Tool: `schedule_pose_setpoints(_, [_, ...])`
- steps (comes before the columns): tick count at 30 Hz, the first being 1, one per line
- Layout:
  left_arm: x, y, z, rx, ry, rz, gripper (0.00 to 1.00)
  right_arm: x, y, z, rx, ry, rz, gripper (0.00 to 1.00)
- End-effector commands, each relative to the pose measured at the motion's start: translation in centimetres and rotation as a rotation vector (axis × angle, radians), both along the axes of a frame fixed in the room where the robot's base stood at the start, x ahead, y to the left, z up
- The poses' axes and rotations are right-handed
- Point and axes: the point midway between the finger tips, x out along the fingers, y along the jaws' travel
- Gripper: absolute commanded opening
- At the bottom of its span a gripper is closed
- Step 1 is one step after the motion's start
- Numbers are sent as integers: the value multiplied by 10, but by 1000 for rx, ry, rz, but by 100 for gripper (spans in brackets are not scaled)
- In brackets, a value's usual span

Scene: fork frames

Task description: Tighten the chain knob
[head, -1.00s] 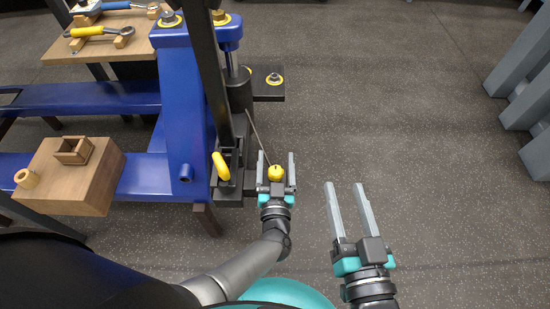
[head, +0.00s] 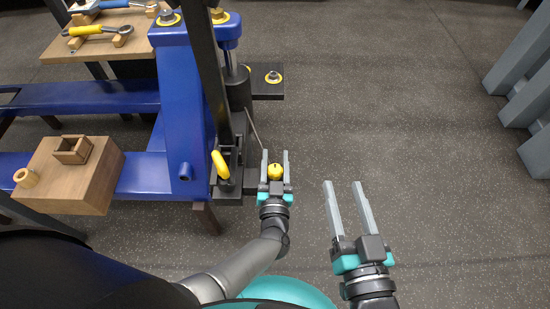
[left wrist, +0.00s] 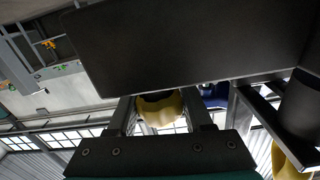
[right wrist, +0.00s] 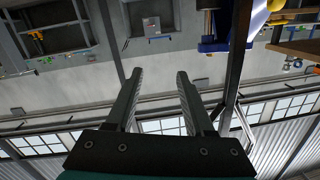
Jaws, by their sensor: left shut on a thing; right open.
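The yellow chain knob (head: 274,174) is at the right side of the blue press, at the lower end of a thin grey rod or chain (head: 254,130). My left gripper (head: 275,165) has its two fingers on either side of the knob and is shut on it. In the left wrist view the yellow knob (left wrist: 160,108) sits between the fingers, below a large dark plate (left wrist: 190,45). My right gripper (head: 346,195) is open and empty over the floor to the right. The right wrist view shows nothing between its fingers (right wrist: 157,85).
The blue press frame (head: 185,110) stands left of the knob, with a yellow handle (head: 220,165) close by. A wooden block (head: 75,185) and a wooden tool board (head: 110,45) are further left. Grey structures (head: 525,90) stand at the far right. The floor between is clear.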

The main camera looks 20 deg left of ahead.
Motion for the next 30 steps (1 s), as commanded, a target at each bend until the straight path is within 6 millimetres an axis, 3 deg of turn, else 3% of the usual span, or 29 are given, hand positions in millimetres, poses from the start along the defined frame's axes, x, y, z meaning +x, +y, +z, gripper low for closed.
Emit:
schedule_pose_setpoints(14, [1,-8,0,7,2,-271,0,9,-8,-9,-91,130,7,53])
schedule_pose_setpoints(30, [0,-17,0,2,1,-522,0,7,-5,-7,-61,89,4,53])
